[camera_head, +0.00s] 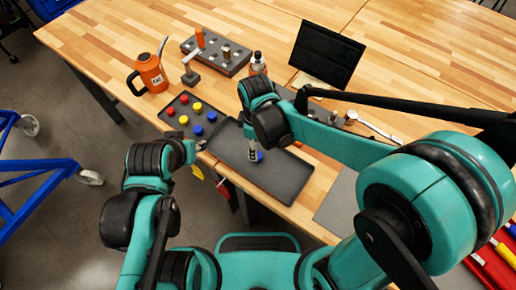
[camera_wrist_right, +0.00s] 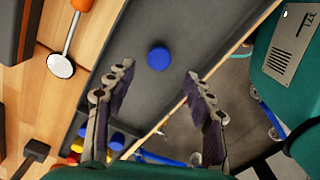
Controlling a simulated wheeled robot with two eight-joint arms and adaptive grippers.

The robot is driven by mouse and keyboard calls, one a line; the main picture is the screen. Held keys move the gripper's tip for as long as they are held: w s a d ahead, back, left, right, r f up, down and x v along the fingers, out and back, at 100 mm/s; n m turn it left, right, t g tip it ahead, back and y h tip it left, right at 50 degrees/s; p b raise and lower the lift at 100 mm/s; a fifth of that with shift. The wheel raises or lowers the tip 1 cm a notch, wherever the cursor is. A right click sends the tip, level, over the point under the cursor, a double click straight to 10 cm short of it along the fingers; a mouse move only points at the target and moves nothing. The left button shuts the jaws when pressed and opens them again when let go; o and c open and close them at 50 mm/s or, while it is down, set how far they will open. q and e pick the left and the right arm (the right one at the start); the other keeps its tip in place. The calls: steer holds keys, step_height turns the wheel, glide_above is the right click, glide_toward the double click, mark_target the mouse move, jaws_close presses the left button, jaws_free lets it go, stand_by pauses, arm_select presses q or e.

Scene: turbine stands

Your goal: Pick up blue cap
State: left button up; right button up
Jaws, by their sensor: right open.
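A blue cap (camera_wrist_right: 158,59) lies alone on the dark grey tray (camera_wrist_right: 140,95) in the right wrist view. My right gripper (camera_wrist_right: 158,75) is open and empty, with its fingers on either side of the view and the cap just beyond the space between the tips.
A smaller tray (camera_head: 181,102) holds red, yellow and blue caps. An orange can (camera_head: 152,73), a dark block with holes (camera_head: 225,55), a bottle (camera_head: 258,63) and a black screen (camera_head: 326,53) stand behind. A hammer (camera_head: 366,125) lies at right.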

step_height(320, 180, down, 6)
steer(key=shift+w+d+f+b, duration=0.1)
steer(key=shift+f+b, duration=0.15)
steer(key=shift+b, duration=0.95)
steer(key=c, duration=0.9)
